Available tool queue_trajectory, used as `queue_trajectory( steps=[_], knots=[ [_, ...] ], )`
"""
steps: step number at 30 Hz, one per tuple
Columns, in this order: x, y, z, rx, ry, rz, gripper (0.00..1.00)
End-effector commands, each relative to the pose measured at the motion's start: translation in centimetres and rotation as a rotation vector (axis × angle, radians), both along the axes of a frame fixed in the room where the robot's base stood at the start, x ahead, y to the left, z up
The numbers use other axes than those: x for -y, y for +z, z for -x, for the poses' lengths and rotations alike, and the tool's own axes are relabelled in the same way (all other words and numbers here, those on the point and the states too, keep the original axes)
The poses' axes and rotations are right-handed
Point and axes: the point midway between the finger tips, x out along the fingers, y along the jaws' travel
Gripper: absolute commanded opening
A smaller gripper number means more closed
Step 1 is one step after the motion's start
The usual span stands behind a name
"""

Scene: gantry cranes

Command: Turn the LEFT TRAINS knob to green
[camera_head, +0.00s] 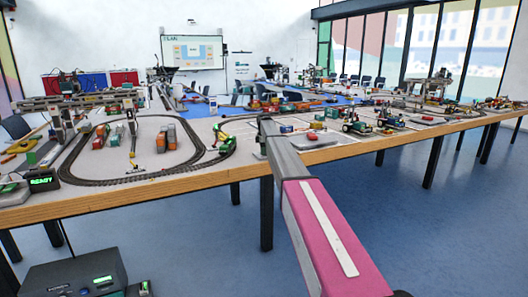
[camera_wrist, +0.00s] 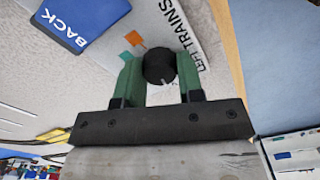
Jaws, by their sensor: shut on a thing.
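The black round knob (camera_wrist: 159,66) shows in the wrist view on a white panel (camera_wrist: 204,48) printed "LEFT TRAINS". An orange mark (camera_wrist: 133,38) and a green mark (camera_wrist: 126,57) lie on the panel, left of the knob. A small pale line on the knob's lower edge points down toward my gripper's body, away from both marks. My gripper (camera_wrist: 159,78) has its green fingers on either side of the knob and is shut on it. In the head view I cannot make out the knob or the fingers.
A blue card reading "BACK" (camera_wrist: 82,22) lies left of the knob panel in the wrist view. The table's wooden edge (camera_head: 205,181) runs across the head view. An oval toy track (camera_head: 120,181) with train cars and a crane lies on the left; toy vehicles (camera_head: 357,126) stand right.

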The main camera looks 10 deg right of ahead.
Motion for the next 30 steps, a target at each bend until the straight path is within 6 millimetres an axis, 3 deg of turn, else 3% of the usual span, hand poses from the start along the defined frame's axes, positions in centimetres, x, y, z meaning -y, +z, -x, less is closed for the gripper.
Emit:
queue_trajectory(
  steps=[10, 30],
  knots=[
    [-0.01, 0.05, -0.01, 0.000, -0.108, 0.000, 0.11],
    [-0.01, 0.08, -0.01, 0.000, -0.592, 0.000, 0.11]
  ],
)
